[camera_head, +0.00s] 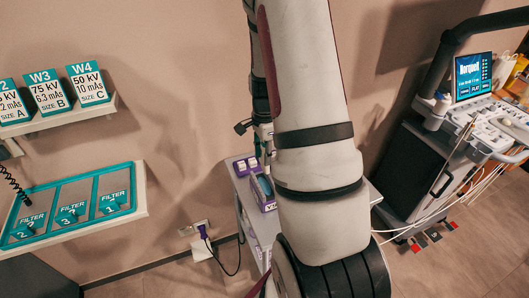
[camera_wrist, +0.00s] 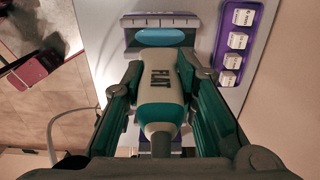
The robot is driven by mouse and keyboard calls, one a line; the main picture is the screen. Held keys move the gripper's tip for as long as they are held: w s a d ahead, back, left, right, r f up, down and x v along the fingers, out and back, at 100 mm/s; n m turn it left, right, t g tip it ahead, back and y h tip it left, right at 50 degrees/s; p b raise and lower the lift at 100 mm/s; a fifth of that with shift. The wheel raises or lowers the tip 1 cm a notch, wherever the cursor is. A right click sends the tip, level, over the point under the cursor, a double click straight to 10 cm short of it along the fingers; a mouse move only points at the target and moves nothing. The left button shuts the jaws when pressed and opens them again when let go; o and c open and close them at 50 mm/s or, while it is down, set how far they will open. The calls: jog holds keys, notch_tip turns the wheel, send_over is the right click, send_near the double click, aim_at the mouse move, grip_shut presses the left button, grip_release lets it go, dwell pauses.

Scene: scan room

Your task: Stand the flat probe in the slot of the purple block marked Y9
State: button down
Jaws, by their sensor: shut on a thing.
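The flat probe (camera_wrist: 158,92), a grey body with a teal collar and the word FLAT, is between the fingers of my gripper (camera_wrist: 160,72) in the wrist view. The gripper is shut on its sides. Beyond the probe's far end is a purple-edged block (camera_wrist: 194,38) with a pale strip and a blue oval. The probe hides part of this block, and I cannot tell whether they touch. In the head view a purple block (camera_head: 268,207) with a partly hidden label starting with Y stands on a cart.
A purple holder (camera_wrist: 217,75) with several white labelled cubes lies right of the probe on the pale cart top (camera_wrist: 270,25). The cart (camera_head: 243,187) stands by the wall. An ultrasound machine (camera_head: 410,165) is to the right; a filter tray (camera_head: 140,190) is to the left.

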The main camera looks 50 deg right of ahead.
aim_at(265, 171)
jog(key=shift+f+b, duration=1.7)
jog(key=shift+f, duration=2.05)
jog(key=shift+f, duration=0.35)
jog(key=c, duration=1.2)
grip_release()
notch_tip(265, 171, up, 12)
